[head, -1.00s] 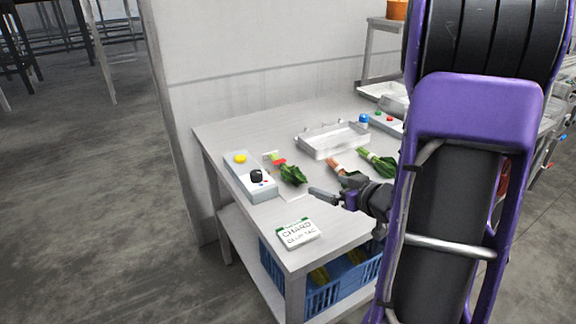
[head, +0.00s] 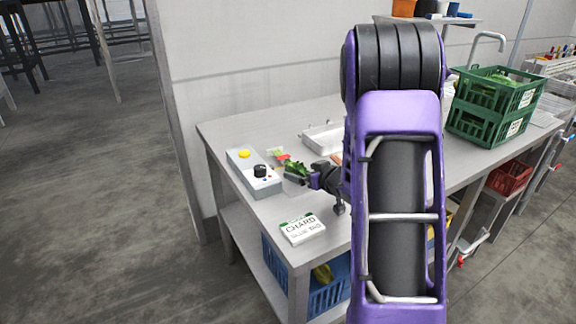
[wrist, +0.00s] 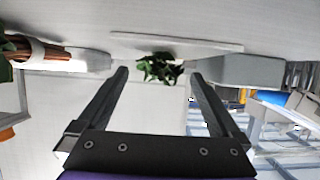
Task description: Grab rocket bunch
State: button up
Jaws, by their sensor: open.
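A dark green leafy bunch (head: 296,168) with a red band lies on the steel table beside the grey control box. I see no label naming it as rocket. My gripper (head: 316,180) is just to its right and near side in the head view. In the wrist view, the open fingers of my gripper (wrist: 158,73) point at the leafy bunch (wrist: 158,67), which shows in the gap between the fingertips. I cannot tell whether it is between them or just beyond. A second bunch (wrist: 38,50) with reddish stems and a white band lies to the left in the wrist view.
The control box (head: 253,172) has a yellow button and black knob. Green crates (head: 492,103) stand at right. My arm hides the table's middle.

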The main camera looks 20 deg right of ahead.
jog(key=shift+w+a+f, duration=0.1)
jog(key=shift+w+f, duration=0.1)
jog(key=shift+w, duration=0.2)
jog(key=shift+c, duration=0.3)
jog(key=shift+r, duration=0.1)
jog(key=c, duration=1.4)
